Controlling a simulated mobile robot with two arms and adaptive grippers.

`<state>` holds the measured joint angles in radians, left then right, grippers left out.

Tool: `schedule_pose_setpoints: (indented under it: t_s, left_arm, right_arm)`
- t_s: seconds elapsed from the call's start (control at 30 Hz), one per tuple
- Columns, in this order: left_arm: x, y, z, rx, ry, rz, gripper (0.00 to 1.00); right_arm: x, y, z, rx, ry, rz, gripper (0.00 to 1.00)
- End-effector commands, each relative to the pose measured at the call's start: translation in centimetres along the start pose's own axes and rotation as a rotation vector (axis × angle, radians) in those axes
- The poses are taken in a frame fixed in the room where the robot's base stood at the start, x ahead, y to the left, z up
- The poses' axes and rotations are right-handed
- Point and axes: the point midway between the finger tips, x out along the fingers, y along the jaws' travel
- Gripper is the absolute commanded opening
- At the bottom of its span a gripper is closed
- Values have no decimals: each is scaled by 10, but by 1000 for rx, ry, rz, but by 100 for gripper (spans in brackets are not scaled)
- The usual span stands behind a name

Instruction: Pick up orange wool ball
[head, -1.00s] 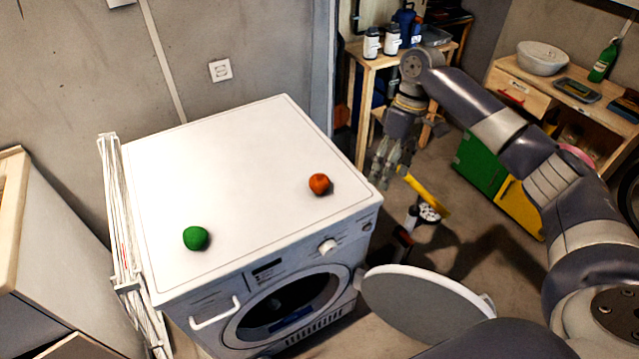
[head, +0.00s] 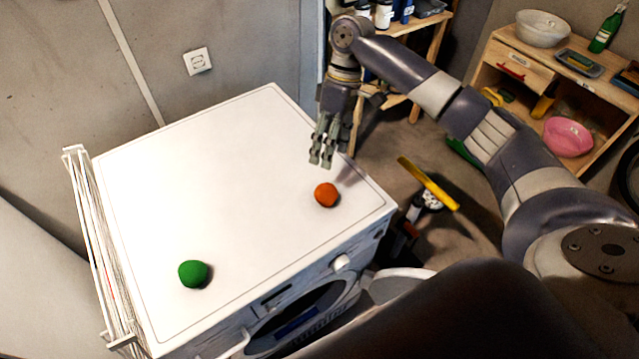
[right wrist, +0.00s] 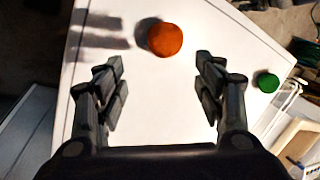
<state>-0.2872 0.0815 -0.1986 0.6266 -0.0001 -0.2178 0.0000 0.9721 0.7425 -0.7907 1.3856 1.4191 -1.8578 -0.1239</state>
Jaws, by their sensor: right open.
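The orange wool ball (head: 326,194) rests on the white top of the washing machine (head: 215,180), near its right edge. My right gripper (head: 322,162) is open and empty, just above and behind the ball in the head view, fingers pointing down. In the right wrist view the orange ball (right wrist: 165,40) lies beyond the open fingertips (right wrist: 160,75), about midway between them and apart from both. My left gripper is not in view.
A green ball (head: 193,273) sits on the machine's front left, and shows in the right wrist view (right wrist: 267,82). A folded white rack (head: 95,245) stands along the left side. A wooden shelf (head: 520,65) stands at the right. The middle of the machine top is clear.

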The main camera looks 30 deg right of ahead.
Motion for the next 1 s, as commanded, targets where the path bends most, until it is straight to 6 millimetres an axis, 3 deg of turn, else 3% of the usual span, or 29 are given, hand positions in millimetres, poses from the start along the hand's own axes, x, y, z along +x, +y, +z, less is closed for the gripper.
schedule_pose_setpoints:
  t_s: [0.2, 0.37, 0.7, 1.0]
  left_arm:
    - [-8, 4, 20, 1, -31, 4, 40]
    - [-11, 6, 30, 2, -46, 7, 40]
    - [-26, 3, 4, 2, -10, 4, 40]
    - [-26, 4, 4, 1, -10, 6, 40]
  right_arm:
    - [33, -1, 1, -1, -3, -2, 63]
    - [44, -1, 2, -1, -3, -1, 63]
    - [88, -4, 9, 0, -3, -1, 63]
    - [95, -3, 9, -1, -2, 0, 63]
